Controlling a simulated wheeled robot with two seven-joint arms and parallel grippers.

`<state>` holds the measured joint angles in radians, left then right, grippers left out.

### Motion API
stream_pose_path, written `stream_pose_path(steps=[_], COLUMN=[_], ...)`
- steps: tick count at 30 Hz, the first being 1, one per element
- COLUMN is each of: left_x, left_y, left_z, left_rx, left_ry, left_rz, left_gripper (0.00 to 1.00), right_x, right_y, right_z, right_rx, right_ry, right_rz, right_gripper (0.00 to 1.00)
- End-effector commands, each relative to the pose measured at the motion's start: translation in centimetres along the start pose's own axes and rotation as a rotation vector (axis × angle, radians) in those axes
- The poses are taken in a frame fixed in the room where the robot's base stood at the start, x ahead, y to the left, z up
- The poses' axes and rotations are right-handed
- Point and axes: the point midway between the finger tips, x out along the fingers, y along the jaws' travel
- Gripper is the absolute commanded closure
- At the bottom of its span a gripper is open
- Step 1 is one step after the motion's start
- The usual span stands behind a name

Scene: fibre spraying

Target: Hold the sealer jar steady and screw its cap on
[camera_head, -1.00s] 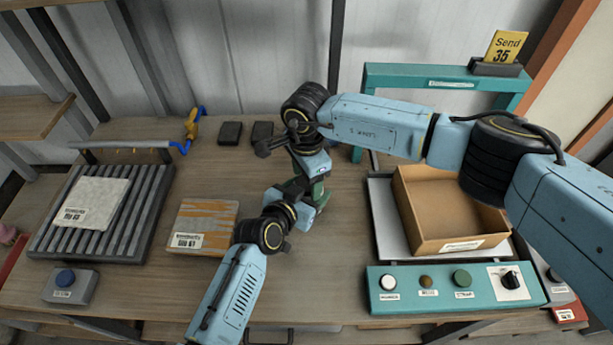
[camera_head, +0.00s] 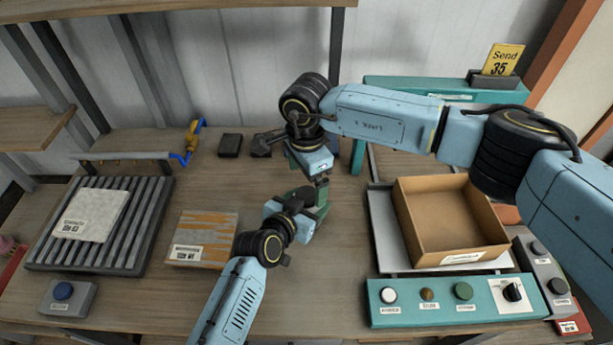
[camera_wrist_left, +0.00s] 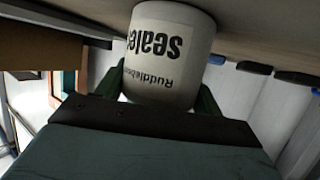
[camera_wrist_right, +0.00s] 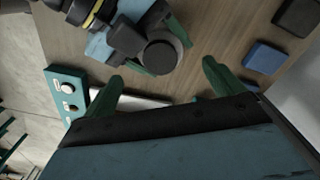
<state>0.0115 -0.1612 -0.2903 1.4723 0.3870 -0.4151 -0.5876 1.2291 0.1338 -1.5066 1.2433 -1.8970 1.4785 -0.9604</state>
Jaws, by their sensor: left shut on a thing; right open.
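The white sealer jar (camera_wrist_left: 170,85) shows in the left wrist view, its lettering upside down in that picture. My left gripper (camera_head: 310,200) is shut around the jar's sides, with green fingers on both sides of it. In the head view the jar is hidden by my grippers. My right gripper (camera_head: 322,190) is above the left one, pointing down. In the right wrist view its fingers (camera_wrist_right: 160,82) are open and empty. A dark round top, seemingly the cap (camera_wrist_right: 160,57), lies beyond and between the fingertips, near the left gripper. Whether it is seated on the jar cannot be told.
An open cardboard box (camera_head: 450,265) stands at right behind a teal button panel (camera_head: 440,308). At left are a ribbed rack (camera_head: 145,215) and an orange-streaked board (camera_head: 215,225). Dark blocks (camera_head: 230,145) lie at the back. The table in front of the grippers is mostly clear.

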Motion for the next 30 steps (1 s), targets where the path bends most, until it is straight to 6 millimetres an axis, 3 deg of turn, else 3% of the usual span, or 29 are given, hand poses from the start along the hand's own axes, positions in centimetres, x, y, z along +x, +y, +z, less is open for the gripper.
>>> stream_pose_path(steps=[7,11,24,30], left_x=[0.0,0.0,0.0,0.0], left_y=[0.0,0.0,0.0,0.0], left_z=[0.0,0.0,0.0,0.0], left_rx=[0.001,0.001,0.001,0.001], left_ry=[0.000,-0.001,0.000,0.000], left_rz=[-0.001,-0.001,0.000,0.000], left_gripper=[0.96,0.96,0.96,0.96], right_x=[-0.1,-1.1,-9.8,-11.7], right_y=[0.0,-0.1,-0.1,0.0], right_z=[0.0,0.0,0.0,0.0], right_rx=[0.000,-0.001,0.000,0.000], right_ry=[0.000,0.001,0.001,0.001], right_rz=[0.000,-0.002,-0.003,-0.001], right_gripper=[0.07,0.07,0.07,0.07])
